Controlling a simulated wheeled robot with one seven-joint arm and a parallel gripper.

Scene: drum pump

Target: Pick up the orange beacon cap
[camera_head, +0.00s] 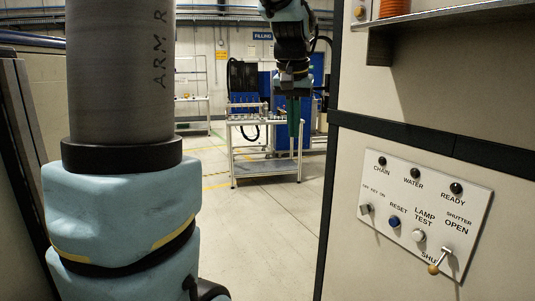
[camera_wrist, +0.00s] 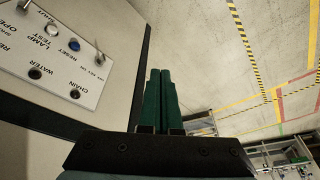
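An orange ribbed piece (camera_head: 395,7), which looks like the beacon cap, stands on a metal shelf (camera_head: 440,33) at the top right of the head view. Its top is cut off by the picture edge. My gripper (camera_head: 293,118) hangs in the upper middle of the head view, left of the shelf and apart from the orange piece. Its green fingers point down. In the wrist view the fingers (camera_wrist: 160,74) lie side by side with nothing seen between them. The orange piece does not show in the wrist view.
A control panel (camera_head: 425,212) with lamps, buttons and a shutter lever (camera_head: 440,262) is on the cabinet wall below the shelf. It also shows in the wrist view (camera_wrist: 60,50). The floor between is clear.

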